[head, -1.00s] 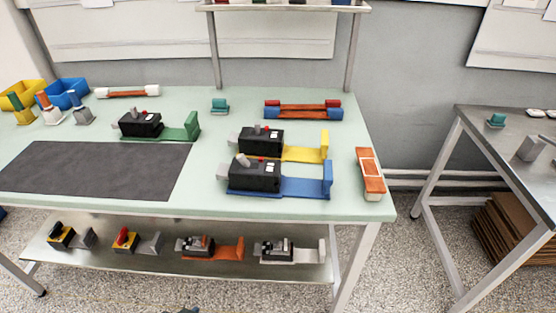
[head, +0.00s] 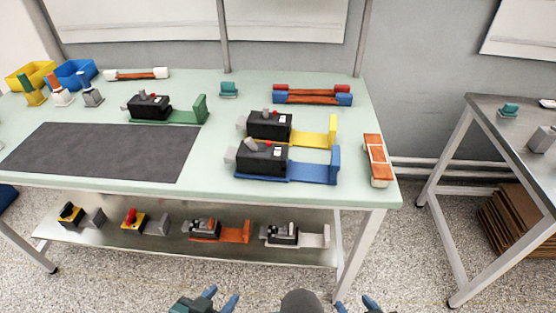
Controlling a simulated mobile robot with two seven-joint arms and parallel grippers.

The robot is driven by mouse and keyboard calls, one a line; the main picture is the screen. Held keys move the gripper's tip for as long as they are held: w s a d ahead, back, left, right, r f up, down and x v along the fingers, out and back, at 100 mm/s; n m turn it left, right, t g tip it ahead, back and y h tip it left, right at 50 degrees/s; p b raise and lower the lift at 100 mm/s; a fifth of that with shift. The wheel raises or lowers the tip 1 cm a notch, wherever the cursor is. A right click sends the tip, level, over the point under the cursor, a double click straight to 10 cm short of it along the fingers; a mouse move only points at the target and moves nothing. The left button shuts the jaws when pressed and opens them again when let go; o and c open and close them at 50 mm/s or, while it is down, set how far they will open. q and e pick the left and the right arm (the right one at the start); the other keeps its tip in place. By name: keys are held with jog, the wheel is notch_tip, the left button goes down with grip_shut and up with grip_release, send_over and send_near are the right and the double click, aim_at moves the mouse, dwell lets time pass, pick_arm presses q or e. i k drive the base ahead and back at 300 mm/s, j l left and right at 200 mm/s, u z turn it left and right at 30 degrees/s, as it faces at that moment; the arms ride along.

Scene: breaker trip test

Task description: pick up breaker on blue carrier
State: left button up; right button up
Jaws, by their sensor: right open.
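The black breaker (head: 262,160) sits on the blue carrier (head: 315,171) near the front right of the green bench top. A grey lever shows on its top and a grey stub at its left end; the carrier's upright end plate is at the right. My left gripper (head: 221,296) is at the bottom edge, in front of and below the bench, with its blue fingertips apart and nothing between them. My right gripper (head: 355,304) is at the bottom edge further right, mostly cut off, open and empty. Both are well apart from the breaker.
A similar breaker on a yellow carrier (head: 316,139) stands close behind; another on a green carrier (head: 185,116) is further left. An orange-and-white piece (head: 377,160) lies at the right edge. A dark mat (head: 100,152) lies left. The lower shelf (head: 175,251) holds several devices.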

aim_at(272, 163)
jog(key=j+z, duration=0.15)
jog(key=z, duration=0.25)
jog(key=j+z, duration=0.15)
jog(key=z, duration=0.3)
jog(key=j+z, duration=0.2)
jog(key=z, duration=0.2)
jog(key=j+z, duration=0.15)
jog(key=z, duration=0.3)
jog(key=k+j+z, duration=0.25)
jog(key=j, duration=0.2)
jog(key=k+j+z, duration=0.25)
jog(key=j, duration=0.7)
jog(key=i+z, duration=0.05)
